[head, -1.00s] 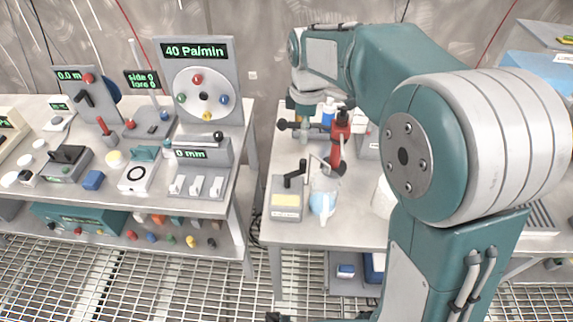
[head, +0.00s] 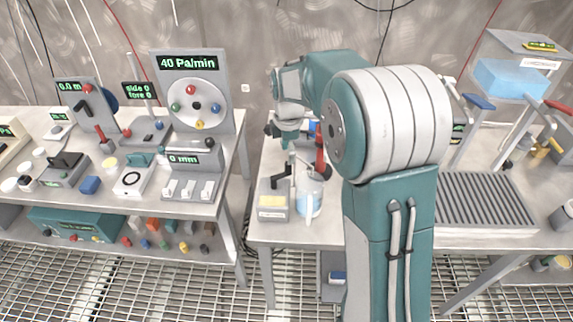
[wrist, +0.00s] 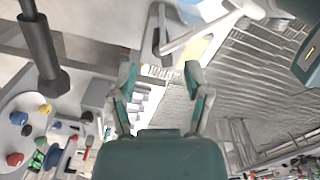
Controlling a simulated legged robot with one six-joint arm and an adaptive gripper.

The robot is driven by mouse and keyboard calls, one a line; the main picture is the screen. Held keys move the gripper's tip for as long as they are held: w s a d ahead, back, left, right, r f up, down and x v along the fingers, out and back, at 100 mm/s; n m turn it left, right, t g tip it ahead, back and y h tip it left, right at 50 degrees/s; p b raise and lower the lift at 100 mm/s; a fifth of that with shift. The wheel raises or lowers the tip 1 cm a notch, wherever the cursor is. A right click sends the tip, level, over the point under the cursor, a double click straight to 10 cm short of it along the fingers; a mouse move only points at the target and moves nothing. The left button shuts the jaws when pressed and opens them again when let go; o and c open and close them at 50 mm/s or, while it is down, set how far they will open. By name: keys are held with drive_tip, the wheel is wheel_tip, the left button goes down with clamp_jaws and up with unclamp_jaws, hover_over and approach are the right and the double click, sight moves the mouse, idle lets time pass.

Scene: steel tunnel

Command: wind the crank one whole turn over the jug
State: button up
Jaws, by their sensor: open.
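A clear jug (head: 309,198) with pale blue liquid stands on the right-hand bench. Left of it is a grey box (head: 272,212) with a yellowish label and a black bent handle (head: 281,178) that looks like a crank. I cannot tell for sure which part is the task's crank; a thin grey rod (head: 292,165) also rises by the jug.
A red object (head: 320,155) stands behind the jug. In the wrist view a dark rod (wrist: 42,55) with a thick end is close at left. The left bench holds a dial panel (head: 195,95) and switches. A ribbed tray (head: 480,200) lies on the right.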

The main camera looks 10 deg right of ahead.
sight(288, 165)
wheel_tip(288, 165, down, 5)
idle(0.3)
drive_tip(key=shift+c, duration=0.2)
clamp_jaws()
